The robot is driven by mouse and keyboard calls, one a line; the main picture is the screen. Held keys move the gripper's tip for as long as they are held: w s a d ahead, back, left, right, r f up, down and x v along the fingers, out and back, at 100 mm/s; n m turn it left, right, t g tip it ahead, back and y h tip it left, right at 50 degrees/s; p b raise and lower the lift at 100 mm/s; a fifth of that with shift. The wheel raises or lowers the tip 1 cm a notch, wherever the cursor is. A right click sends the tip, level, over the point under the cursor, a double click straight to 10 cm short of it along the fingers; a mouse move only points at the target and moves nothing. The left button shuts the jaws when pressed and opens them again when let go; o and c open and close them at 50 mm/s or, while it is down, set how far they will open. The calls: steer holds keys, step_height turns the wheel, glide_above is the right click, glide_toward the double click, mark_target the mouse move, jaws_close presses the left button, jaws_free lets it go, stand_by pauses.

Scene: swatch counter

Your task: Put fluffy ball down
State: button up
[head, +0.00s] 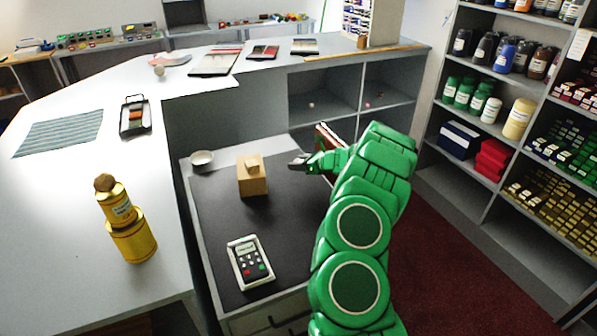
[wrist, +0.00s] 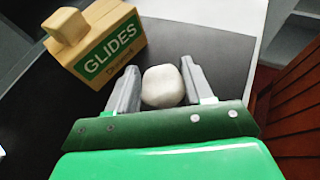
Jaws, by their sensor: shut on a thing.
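The fluffy ball (wrist: 163,88) is off-white and rounded in the wrist view. It sits between the two grey fingers of my gripper (wrist: 159,66), which is shut on it. In the head view my gripper (head: 299,163) is over the right part of the dark mat (head: 222,222), to the right of a wooden block. The ball cannot be made out there. I cannot tell whether it touches the mat.
The wooden box marked GLIDES (wrist: 103,45) stands close left of my gripper; it also shows in the head view (head: 252,182). A white bowl (head: 202,158) and a card terminal (head: 250,262) are nearby. Yellow tins (head: 132,238) stand on the left counter. Mat between box and terminal is clear.

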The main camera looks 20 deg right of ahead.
mark_target(298, 177)
steer(key=shift+w+d+f, duration=0.3)
steer(key=shift+w+f, duration=0.35)
steer(key=shift+f, duration=0.15)
steer(key=shift+w+f, duration=0.3)
steer(key=shift+f, duration=1.55)
steer(key=shift+f, duration=0.15)
steer(key=o, duration=1)
